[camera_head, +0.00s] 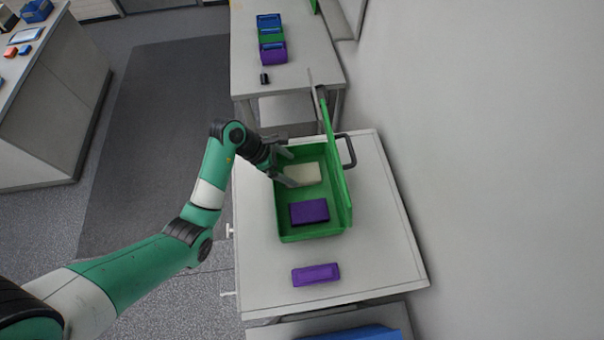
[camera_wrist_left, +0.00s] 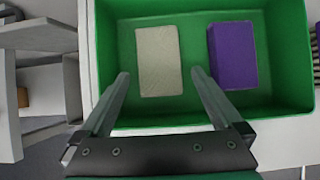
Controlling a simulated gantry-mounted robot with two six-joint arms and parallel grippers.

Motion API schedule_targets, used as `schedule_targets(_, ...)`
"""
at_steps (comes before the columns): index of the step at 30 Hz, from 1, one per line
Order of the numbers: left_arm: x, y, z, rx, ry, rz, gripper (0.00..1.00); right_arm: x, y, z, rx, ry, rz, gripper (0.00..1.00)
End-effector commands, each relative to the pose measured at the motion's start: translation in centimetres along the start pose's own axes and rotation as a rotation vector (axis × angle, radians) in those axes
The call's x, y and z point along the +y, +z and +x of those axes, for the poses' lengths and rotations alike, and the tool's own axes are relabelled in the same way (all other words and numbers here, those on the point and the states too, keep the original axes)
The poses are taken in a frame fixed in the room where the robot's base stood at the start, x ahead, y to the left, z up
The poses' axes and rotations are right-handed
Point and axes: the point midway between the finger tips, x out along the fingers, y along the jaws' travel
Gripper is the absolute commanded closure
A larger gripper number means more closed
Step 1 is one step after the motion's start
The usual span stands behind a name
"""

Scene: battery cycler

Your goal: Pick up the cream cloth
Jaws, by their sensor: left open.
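The cream cloth (camera_head: 303,174) is a folded rectangular block lying in the far part of a green open case (camera_head: 312,233). In the left wrist view the cloth (camera_wrist_left: 158,62) lies flat on the case floor (camera_wrist_left: 198,115), ahead of my fingers. My left gripper (camera_head: 289,168) is open and empty at the case's left side, with its fingertips by the cloth's left edge. In the left wrist view the two fingers (camera_wrist_left: 160,74) are spread wide, the left one left of the cloth and the right one between cloth and purple block. My right gripper is not in view.
A purple block (camera_head: 309,211) lies in the case beside the cloth; it also shows in the left wrist view (camera_wrist_left: 232,56). The case's raised lid (camera_head: 335,165) stands along the right side. Another purple item (camera_head: 316,275) lies on the white table (camera_head: 385,262) in front of the case.

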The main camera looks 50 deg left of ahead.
Motion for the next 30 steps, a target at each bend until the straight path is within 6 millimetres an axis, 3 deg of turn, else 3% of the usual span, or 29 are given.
schedule_targets(9, 0.2, 0.2, 4.5, 0.0, -0.002, 0.001, 0.0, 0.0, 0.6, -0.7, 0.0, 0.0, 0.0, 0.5)
schedule_targets(18, 0.2, 0.3, 5.1, -0.001, 0.002, 0.001, 0.0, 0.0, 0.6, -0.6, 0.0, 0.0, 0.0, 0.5)
schedule_targets(27, 0.2, 0.3, 5.1, -0.001, 0.001, 0.0, 0.54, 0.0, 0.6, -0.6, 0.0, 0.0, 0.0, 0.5)
schedule_targets(30, 0.2, 0.3, 5.1, -0.001, 0.001, 0.0, 0.68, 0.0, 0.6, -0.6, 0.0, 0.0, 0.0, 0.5)
